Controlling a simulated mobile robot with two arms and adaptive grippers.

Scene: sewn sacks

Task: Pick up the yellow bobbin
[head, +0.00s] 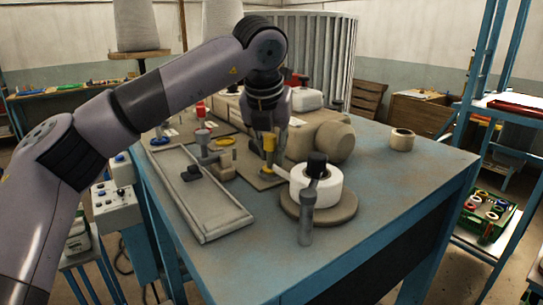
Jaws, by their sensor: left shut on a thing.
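The yellow bobbin (269,143) is a small upright spool in the middle of the head view. My left gripper (271,152) points down over the blue worktable (385,208) and is shut on the bobbin. The fingers partly hide it, and I cannot tell whether its lower end clears the surface beneath. My right gripper is not in view.
A white roll (330,188) on a round brown base, with a dark-topped grey post in front, stands just right of the gripper. A long grey tray (213,232) lies left. A beige machine (328,140) stands behind. A small tan roll (402,140) sits at the right, with bare tabletop around it.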

